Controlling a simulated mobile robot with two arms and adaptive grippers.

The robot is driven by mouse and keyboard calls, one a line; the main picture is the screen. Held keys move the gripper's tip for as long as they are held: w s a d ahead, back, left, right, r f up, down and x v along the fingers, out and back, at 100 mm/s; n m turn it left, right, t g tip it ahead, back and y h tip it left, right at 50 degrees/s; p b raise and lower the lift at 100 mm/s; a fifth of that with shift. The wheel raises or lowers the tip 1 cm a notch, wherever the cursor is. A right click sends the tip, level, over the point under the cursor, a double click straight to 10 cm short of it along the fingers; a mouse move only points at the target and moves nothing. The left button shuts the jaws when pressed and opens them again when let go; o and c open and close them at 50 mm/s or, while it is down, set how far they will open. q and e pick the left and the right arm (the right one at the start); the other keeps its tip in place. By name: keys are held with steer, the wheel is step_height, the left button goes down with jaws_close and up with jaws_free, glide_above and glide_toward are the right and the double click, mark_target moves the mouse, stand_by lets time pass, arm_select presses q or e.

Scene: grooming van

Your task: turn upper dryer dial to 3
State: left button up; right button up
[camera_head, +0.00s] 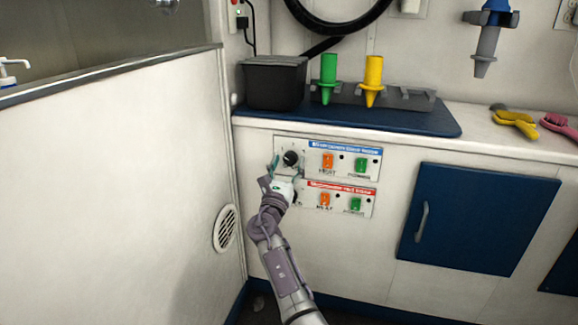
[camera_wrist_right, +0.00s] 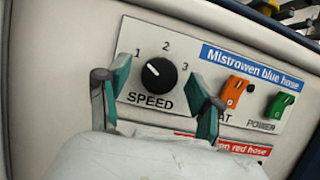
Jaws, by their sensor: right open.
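The upper dryer panel, with a blue "Mistrowen blue hose" label, carries the black speed dial (camera_head: 290,158). In the right wrist view the dial (camera_wrist_right: 159,74) has 1, 2 and 3 printed around it. Its white mark points up and left, toward the 1. My right gripper (camera_head: 287,168) is open in front of the upper panel. In the right wrist view its teal-padded fingers (camera_wrist_right: 157,98) stand to the left and right of the dial, with gaps between pads and dial. I cannot tell how deep the fingertips reach. My left gripper is not in view.
The lower red-label panel (camera_head: 340,199) sits just below, its left part hidden by my right gripper. An orange switch (camera_head: 327,161) and green switch (camera_head: 362,166) are right of the dial. A white side wall (camera_head: 120,180) stands left, a blue cabinet door (camera_head: 475,220) right.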

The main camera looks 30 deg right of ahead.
steer(key=shift+w+d+r, duration=0.2)
steer(key=shift+w+d, duration=0.05)
steer(key=shift+d, duration=0.1)
steer(key=c, duration=1.1)
